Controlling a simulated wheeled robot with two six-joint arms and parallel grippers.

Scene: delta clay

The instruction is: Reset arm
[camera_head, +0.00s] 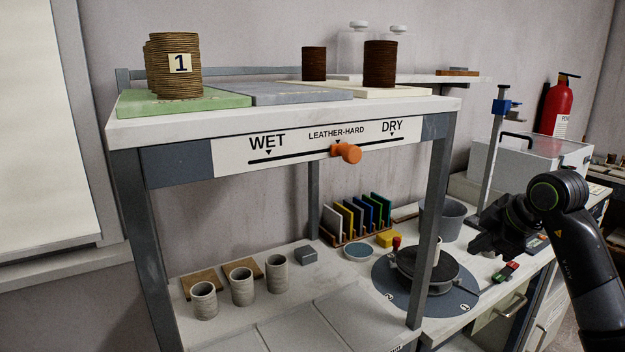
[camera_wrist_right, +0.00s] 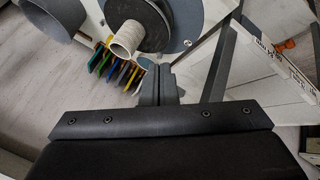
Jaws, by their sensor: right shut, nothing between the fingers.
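My right gripper (camera_head: 485,245) is at the right in the head view, above the bench beside the round turntable. Its arm comes in from the right edge. In the right wrist view its two fingers (camera_wrist_right: 159,82) are together with nothing between them. A ribbed light cup on the turntable (camera_wrist_right: 128,38) appears beyond the fingertips, apart from them. My left gripper does not show in either view.
A shelf frame (camera_head: 440,190) bears an orange slider knob (camera_head: 347,153) and dark coiled pots (camera_head: 380,64). The grey turntable (camera_head: 460,297), a grey bucket (camera_head: 440,218) and a rack of coloured cards (camera_head: 358,215) crowd the bench. A white box (camera_head: 530,160) stands behind my right arm.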

